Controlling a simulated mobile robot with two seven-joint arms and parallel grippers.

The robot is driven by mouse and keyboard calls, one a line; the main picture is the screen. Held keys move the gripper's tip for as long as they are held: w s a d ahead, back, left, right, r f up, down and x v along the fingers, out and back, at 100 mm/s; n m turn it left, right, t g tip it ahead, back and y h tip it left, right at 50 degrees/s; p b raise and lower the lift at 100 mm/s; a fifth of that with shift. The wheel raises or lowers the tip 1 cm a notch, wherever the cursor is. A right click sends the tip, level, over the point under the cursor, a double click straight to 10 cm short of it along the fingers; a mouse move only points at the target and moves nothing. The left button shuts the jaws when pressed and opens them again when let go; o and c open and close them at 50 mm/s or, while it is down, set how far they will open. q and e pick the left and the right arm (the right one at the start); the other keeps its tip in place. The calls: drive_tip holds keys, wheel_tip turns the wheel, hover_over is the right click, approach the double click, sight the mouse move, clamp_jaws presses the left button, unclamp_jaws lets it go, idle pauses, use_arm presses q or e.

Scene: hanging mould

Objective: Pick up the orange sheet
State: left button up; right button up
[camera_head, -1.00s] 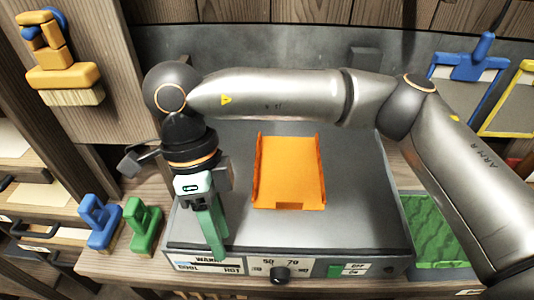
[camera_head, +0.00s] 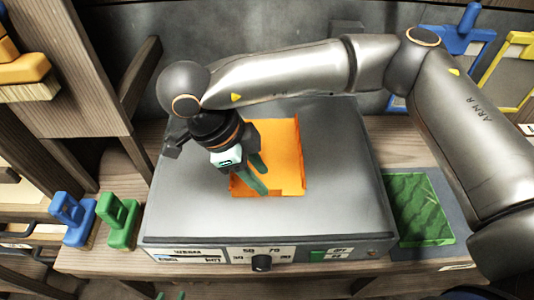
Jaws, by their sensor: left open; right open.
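The orange sheet (camera_head: 284,150) lies on the grey top of the heating plate (camera_head: 335,200), with a turned-up edge on its right side. My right gripper (camera_head: 263,178), with green fingers, is open over the left and lower part of the sheet and hides some of it. I cannot tell whether its fingers touch the sheet. Only the green fingertips of my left gripper (camera_head: 170,296) show at the bottom edge; they are apart and away from the sheet.
A blue clamp-like block (camera_head: 72,216) and a green one (camera_head: 118,220) stand left of the plate. A green patterned slab (camera_head: 420,208) lies on the right. The plate's front panel has a knob (camera_head: 261,263). Blue and yellow frames stand at the back right.

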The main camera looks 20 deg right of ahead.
drive_tip(key=shift+p+x, duration=0.4)
drive_tip(key=shift+x, duration=1.95)
drive_tip(key=shift+w+a+f, duration=0.1)
drive_tip(key=shift+a, duration=0.05)
clamp_jaws()
